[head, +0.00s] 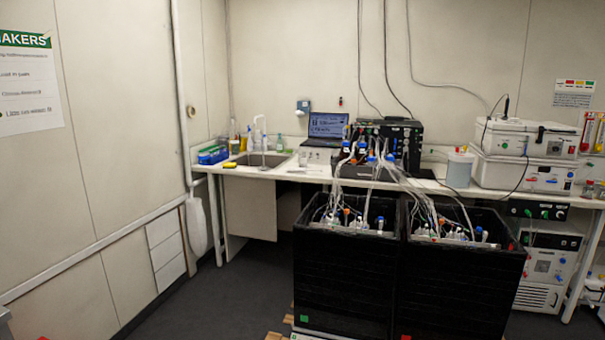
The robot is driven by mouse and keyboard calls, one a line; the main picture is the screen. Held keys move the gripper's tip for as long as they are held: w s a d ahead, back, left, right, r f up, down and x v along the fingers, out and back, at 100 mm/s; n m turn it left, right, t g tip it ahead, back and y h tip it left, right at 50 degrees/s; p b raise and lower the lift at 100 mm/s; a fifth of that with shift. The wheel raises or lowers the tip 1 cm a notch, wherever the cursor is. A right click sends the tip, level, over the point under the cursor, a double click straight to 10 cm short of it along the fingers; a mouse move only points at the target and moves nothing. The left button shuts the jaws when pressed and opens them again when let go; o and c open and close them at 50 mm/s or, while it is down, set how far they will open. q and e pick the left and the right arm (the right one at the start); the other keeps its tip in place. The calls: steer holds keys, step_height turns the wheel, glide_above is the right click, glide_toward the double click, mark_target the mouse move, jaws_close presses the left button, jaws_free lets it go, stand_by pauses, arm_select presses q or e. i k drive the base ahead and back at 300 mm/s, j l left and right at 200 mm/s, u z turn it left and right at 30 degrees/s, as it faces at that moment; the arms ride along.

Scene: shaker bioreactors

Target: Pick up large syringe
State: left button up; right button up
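I cannot make out a large syringe anywhere in the head view. Small items on the far bench (310,174) are too small to tell apart at this distance. Neither of my grippers shows in the head view.
Two tall black bins (345,285) and (460,290), full of tubes and bottles, stand in front of the bench. A sink (262,160), a laptop (327,127) and white instruments (525,140) are on the bench. The dark floor (225,300) at the left is clear.

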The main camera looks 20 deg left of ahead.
mark_target(296, 170)
steer(key=i+j+u, duration=0.55)
steer(key=i+j, duration=0.2)
steer(key=i+j+u, duration=0.3)
steer(key=i, duration=0.15)
steer(key=i+j+u, duration=0.1)
steer(key=i+u, duration=0.15)
steer(key=i, duration=0.15)
steer(key=i+u, duration=0.3)
steer(key=i, duration=0.15)
steer(key=i+z, duration=0.15)
steer(key=i, duration=0.35)
steer(key=i+z, duration=0.15)
steer(key=i, duration=0.35)
steer(key=i+j+z, duration=0.15)
steer(key=i, duration=0.3)
steer(key=i+j+z, duration=0.15)
steer(key=i, duration=0.35)
steer(key=i+j+z, duration=0.15)
steer(key=i, duration=0.3)
steer(key=i+z, duration=0.35)
steer(key=i, duration=0.15)
steer(key=i+j+z, duration=0.1)
steer(key=i+z, duration=0.25)
steer(key=i, duration=0.2)
steer(key=i+j+z, duration=0.7)
steer(key=i, duration=0.25)
